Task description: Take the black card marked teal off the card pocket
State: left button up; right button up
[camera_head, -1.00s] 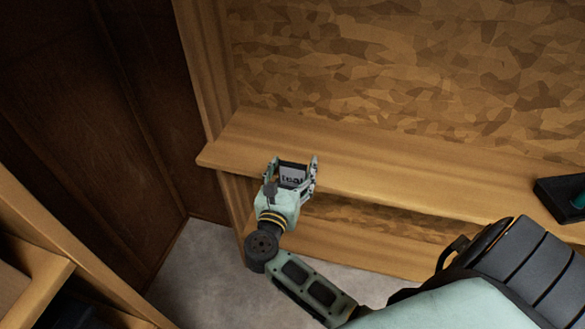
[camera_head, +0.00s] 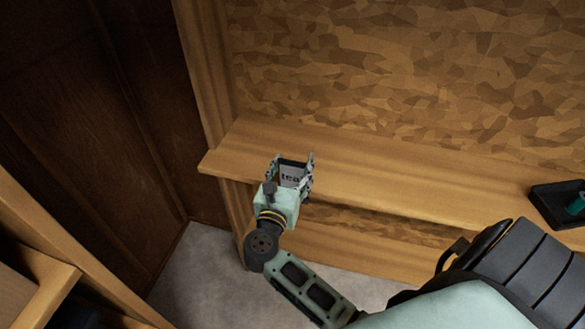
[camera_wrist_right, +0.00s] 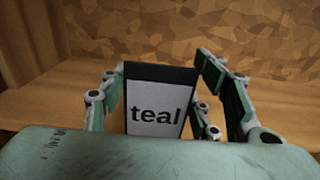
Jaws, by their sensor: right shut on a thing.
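The black card (camera_head: 292,174) has a pale label that reads "teal" in the right wrist view (camera_wrist_right: 156,107). My right gripper (camera_head: 294,165) is shut on the card, with a finger on each side of it. In the right wrist view the card stands up between the fingers (camera_wrist_right: 160,88), black along its top and edges. In the head view the gripper and card are over the front edge of the wooden shelf. The card pocket cannot be made out in these frames. My left gripper is not in view.
The wooden shelf (camera_head: 400,182) runs along a patterned back wall (camera_head: 400,70) and is bare around the gripper. A black tray (camera_head: 545,205) with a teal item (camera_head: 577,203) sits at its right. Dark panelling (camera_head: 90,100) closes off the left.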

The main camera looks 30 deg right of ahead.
jog(key=shift+r, duration=0.55)
jog(key=shift+r+p, duration=1.45)
jog(key=shift+r, duration=0.6)
